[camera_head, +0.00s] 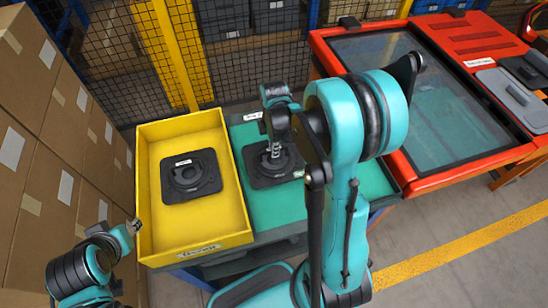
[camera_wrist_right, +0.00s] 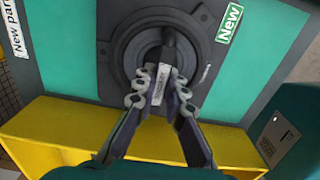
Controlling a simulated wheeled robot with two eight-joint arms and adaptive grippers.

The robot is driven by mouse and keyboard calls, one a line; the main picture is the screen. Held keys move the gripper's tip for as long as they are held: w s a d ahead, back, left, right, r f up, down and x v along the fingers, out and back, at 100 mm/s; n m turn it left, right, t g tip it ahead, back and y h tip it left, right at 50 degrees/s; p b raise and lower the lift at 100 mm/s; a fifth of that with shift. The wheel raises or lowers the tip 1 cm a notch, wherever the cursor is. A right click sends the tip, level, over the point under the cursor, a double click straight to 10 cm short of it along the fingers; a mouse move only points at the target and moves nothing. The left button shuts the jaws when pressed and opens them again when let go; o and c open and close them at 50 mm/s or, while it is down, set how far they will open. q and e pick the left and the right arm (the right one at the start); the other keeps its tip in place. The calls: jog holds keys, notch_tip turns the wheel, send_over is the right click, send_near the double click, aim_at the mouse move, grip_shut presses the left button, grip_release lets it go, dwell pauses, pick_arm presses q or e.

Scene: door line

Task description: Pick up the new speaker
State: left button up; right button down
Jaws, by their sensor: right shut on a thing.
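The new speaker (camera_head: 263,181) is a dark square plate with a round raised middle, on the green mat (camera_head: 375,183). In the right wrist view, the speaker (camera_wrist_right: 120,55) has a green "New" label beside it. My right gripper (camera_head: 275,151) comes down over the speaker, and in the wrist view its fingers (camera_wrist_right: 160,84) are shut on the raised part at its centre. They partly hide the middle. I cannot tell whether the speaker is lifted off the mat. My left gripper (camera_head: 134,226) is beside the yellow tray's left edge, away from the speaker; its jaws are too small to read.
The yellow tray (camera_head: 246,212) left of the mat holds another dark speaker (camera_head: 191,175). Cardboard boxes (camera_head: 50,130) are stacked at the left. A red-framed door (camera_head: 425,95) lies at the right, with a grey panel (camera_head: 510,98) on it. A wire fence (camera_head: 250,65) stands behind.

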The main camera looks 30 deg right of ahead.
jog(key=shift+r, duration=0.1)
jog(key=shift+r+p, duration=0.35)
jog(key=shift+r, duration=0.3)
notch_tip(320, 180, up, 3)
jog(key=shift+s+d+r+p, duration=0.1)
jog(key=shift+s+d+p, duration=0.05)
jog(key=shift+p, duration=0.6)
jog(key=s+d+r+p, duration=0.3)
jog(key=s+d+r, duration=0.25)
jog(key=s, duration=0.35)
notch_tip(320, 180, up, 9)
jog(key=p, duration=0.7)
jog(key=shift+s+f, duration=0.15)
jog(key=shift+s, duration=0.3)
jog(key=shift+a, duration=0.1)
